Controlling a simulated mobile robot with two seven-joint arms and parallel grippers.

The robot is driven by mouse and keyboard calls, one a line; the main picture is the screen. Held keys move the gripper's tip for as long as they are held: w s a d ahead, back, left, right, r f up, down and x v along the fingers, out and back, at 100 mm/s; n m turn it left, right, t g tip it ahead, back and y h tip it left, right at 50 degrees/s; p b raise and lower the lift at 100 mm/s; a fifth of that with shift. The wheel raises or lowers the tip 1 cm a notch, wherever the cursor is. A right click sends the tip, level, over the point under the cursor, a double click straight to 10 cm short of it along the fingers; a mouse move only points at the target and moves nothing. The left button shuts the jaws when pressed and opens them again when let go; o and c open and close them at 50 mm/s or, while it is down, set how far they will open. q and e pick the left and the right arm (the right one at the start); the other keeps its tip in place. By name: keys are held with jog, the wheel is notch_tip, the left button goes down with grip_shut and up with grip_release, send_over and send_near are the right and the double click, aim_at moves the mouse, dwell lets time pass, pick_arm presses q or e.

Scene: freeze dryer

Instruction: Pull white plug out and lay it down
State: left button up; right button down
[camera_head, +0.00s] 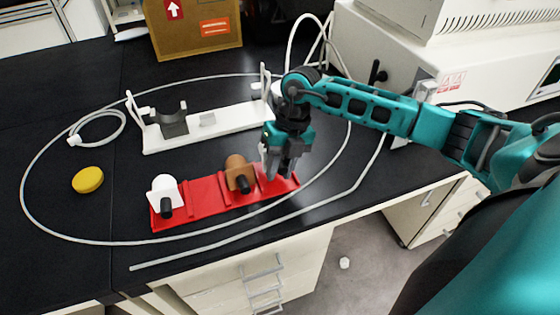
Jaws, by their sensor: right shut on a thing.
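A red holder strip (215,202) lies on the black bench top. At its left end stands a white block (163,189) with a short black stub, and a brown block (237,169) with a black stub stands right of the middle. My right gripper (279,168) points down at the right end of the strip. It is shut on a small pale thing that looks like the white plug, mostly hidden by the fingers. I cannot tell whether this is still seated in the strip. My left gripper is out of view.
A white stand (208,124) with a dark cradle lies behind the strip. A yellow disc (88,180) lies at the left. A long thin white tube (75,238) loops around these things. A cardboard box (192,30) and a white machine (455,65) stand behind.

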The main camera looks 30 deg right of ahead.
jog(key=shift+f, duration=0.35)
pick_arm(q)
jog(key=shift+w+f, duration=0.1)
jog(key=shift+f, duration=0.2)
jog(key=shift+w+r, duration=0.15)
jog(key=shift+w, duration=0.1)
pick_arm(e)
jog(key=shift+f, duration=0.1)
jog(key=shift+f+b, duration=0.6)
jog(key=shift+f, duration=0.1)
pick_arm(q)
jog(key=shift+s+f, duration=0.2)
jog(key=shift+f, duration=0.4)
pick_arm(e)
jog(key=c, duration=0.8)
grip_release()
